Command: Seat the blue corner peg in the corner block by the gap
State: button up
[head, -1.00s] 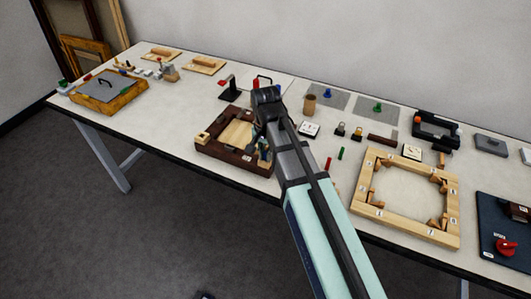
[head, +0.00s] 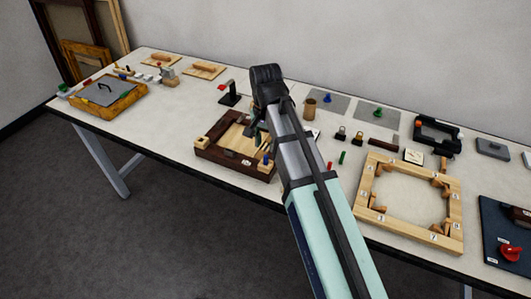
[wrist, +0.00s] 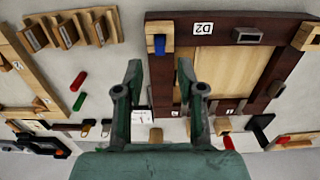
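The blue corner peg (head: 266,160) stands at the light wood corner block (head: 264,168) at the near right of the dark brown frame (head: 215,157). In the wrist view the blue peg (wrist: 159,44) shows against its corner block (wrist: 160,28). I cannot tell how deep it sits. My gripper (wrist: 165,88) is open with nothing between its fingers. It is above the frame, apart from the peg. In the head view my arm hides most of my gripper and the far right part of the frame.
A pale wood frame with numbered labels (head: 372,217) lies to the right. Red (head: 329,167) and green (head: 342,157) pegs lie between the frames. A dark metal piece (wrist: 247,35) sits on the dark frame's near rail. A tan cup (head: 309,107) stands behind.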

aim_at(265, 156)
jog(key=shift+r+b, duration=0.35)
jog(key=shift+r, duration=2.05)
